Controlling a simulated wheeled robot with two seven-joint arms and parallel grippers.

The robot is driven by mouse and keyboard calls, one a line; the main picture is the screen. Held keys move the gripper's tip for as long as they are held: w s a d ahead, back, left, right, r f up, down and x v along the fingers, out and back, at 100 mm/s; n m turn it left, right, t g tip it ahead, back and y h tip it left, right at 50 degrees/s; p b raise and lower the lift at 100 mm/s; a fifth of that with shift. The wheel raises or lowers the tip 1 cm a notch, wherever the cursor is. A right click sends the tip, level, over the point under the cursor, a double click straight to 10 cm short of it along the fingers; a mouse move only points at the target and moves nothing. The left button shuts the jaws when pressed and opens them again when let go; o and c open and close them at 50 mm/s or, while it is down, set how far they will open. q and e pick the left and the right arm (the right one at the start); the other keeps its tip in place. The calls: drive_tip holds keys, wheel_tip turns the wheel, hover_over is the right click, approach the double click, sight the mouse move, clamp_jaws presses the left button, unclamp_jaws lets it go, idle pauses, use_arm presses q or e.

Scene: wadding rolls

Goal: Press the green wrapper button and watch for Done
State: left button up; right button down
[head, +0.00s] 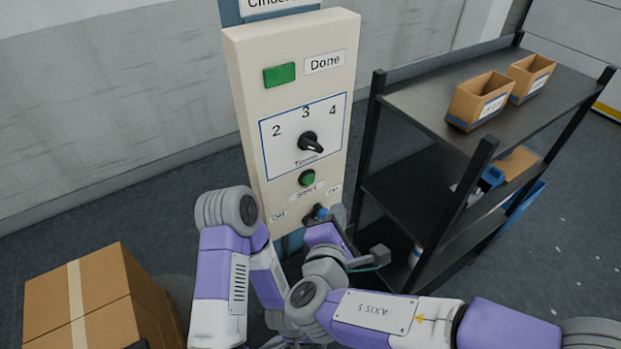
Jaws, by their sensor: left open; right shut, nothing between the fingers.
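The round green button (307,178) is on the cream wrapper panel (241,100), above a label that seems to read Start. It is in plain view with nothing touching it. A green rectangular lamp (280,75) sits near the panel's top, beside the Done label (324,63). I cannot tell if it is lit. My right gripper (322,214) is shut and empty, below the button near the panel's lower edge; its tips are hard to make out. My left gripper (285,340) is open, low in the picture and mostly hidden by my arm links.
A black dial (309,142) on the panel is marked 2, 3, 4. A dark shelf (425,100) stands right of the panel, with two small cardboard bins (480,101) on top. A cardboard box (100,295) is at lower left.

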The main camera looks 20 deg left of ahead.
sight(308, 179)
drive_tip(key=w+a, duration=0.4)
drive_tip(key=a, duration=0.1)
drive_tip(key=shift+a, duration=0.1)
drive_tip(key=shift+w, duration=0.1)
idle(2.0)
drive_tip(key=shift+w+a, duration=0.25)
drive_tip(key=shift+a, duration=0.1)
